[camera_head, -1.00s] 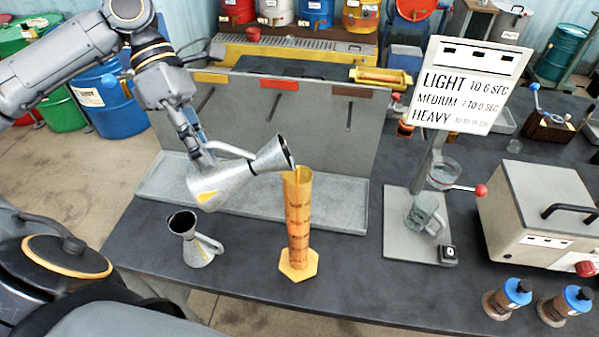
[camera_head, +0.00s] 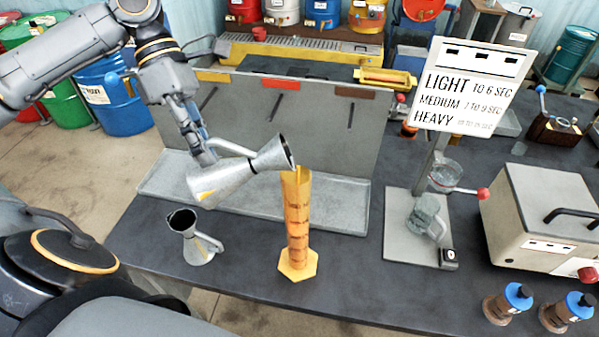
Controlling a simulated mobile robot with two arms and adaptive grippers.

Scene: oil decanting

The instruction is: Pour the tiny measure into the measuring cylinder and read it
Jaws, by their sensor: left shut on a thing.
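A silver metal measure (camera_head: 228,179) with a flared mouth is tilted, its mouth facing right at the top of the measuring cylinder. My left gripper (camera_head: 207,155) is shut on its handle. The measuring cylinder (camera_head: 298,222) is tall, yellow-amber with dark markings, and stands upright on a hexagonal foot. I cannot make out a liquid level in it. A smaller metal measure (camera_head: 190,238) stands upright on the table to the left of the cylinder, with a dark open mouth. My right gripper is not in view.
A grey tray (camera_head: 160,183) with a tall back panel lies behind the cylinder. A stand (camera_head: 400,235) with a sign (camera_head: 468,85), cup and beaker is to the right. A beige box (camera_head: 535,215) and brown bottles (camera_head: 508,302) stand at the right. The front middle table is clear.

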